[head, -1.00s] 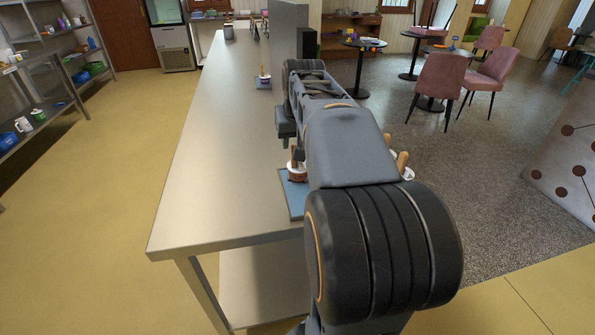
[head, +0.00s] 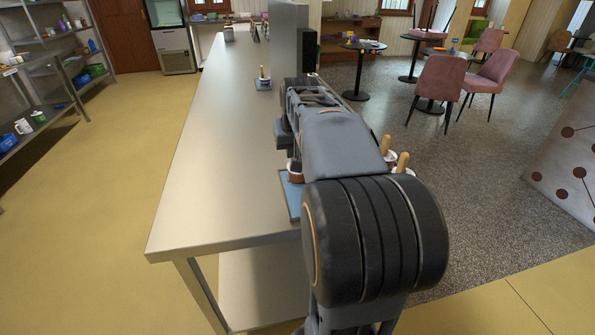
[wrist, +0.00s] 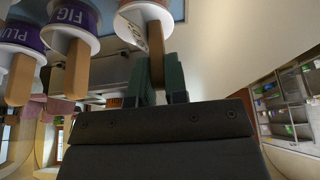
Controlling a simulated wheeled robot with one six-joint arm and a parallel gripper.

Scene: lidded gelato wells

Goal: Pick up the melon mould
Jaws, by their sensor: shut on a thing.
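In the wrist view, my gripper (wrist: 162,88) has its two green fingers around the wooden handle (wrist: 156,50) of a white-capped mould (wrist: 148,10). It is shut on that handle. The mould's label is turned mostly away and I cannot read it, so I cannot tell whether this is the melon mould. Beside it are a mould marked FIG (wrist: 72,18) and a mould marked PLUM (wrist: 18,35), both with wooden handles. In the head view my arm hides the gripper and the held mould.
A blue mat (head: 292,200) lies near the front end of the long metal counter (head: 215,150), with moulds partly hidden by my arm. Another mould (head: 264,83) stands on a farther mat. The counter's left side is clear. Chairs (head: 440,85) stand to the right.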

